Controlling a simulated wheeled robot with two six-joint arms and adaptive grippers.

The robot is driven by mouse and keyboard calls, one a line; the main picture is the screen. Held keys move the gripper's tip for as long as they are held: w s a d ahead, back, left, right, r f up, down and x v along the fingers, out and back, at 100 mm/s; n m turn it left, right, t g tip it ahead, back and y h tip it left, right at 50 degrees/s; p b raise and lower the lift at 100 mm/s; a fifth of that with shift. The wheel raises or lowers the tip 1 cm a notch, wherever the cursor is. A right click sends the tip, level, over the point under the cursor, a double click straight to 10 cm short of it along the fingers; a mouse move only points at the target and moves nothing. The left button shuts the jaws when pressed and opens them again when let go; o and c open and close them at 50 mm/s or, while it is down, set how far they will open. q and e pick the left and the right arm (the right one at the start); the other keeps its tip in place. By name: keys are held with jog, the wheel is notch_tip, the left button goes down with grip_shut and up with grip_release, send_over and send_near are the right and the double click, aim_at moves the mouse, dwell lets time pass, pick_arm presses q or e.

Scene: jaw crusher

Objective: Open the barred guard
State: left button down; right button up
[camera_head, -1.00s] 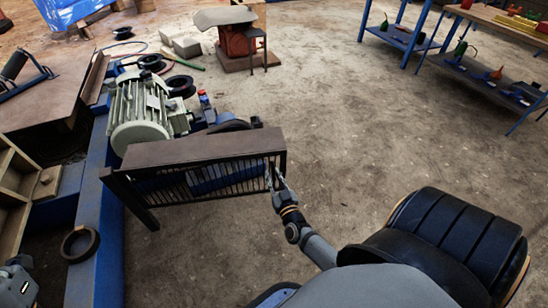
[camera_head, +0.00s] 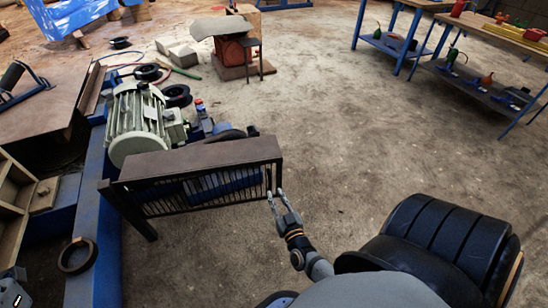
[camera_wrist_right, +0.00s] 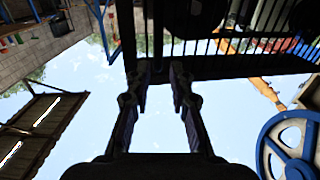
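The barred guard (camera_head: 200,161) has a brown top plate and a row of dark upright bars. In the head view it stands out to the right from the blue machine frame (camera_head: 97,235), over bare floor. My right gripper (camera_head: 276,196) is open just off the guard's right end, with its fingers pointing toward it. My left gripper is not seen.
A pale green motor (camera_head: 138,122) sits on the machine behind the guard. A ring (camera_head: 77,256) lies on the frame. A blue spoked wheel (camera_wrist_right: 293,145) shows at the right of the wrist view. Workbenches (camera_head: 490,85) stand far right; the floor between is clear.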

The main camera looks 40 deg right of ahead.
jog(key=p+v, duration=0.1)
jog(key=v, duration=0.5)
jog(key=shift+s+p, duration=0.3)
jog(key=shift+r, duration=0.1)
jog(key=shift+r+p, duration=0.1)
jog(key=shift+p, duration=0.25)
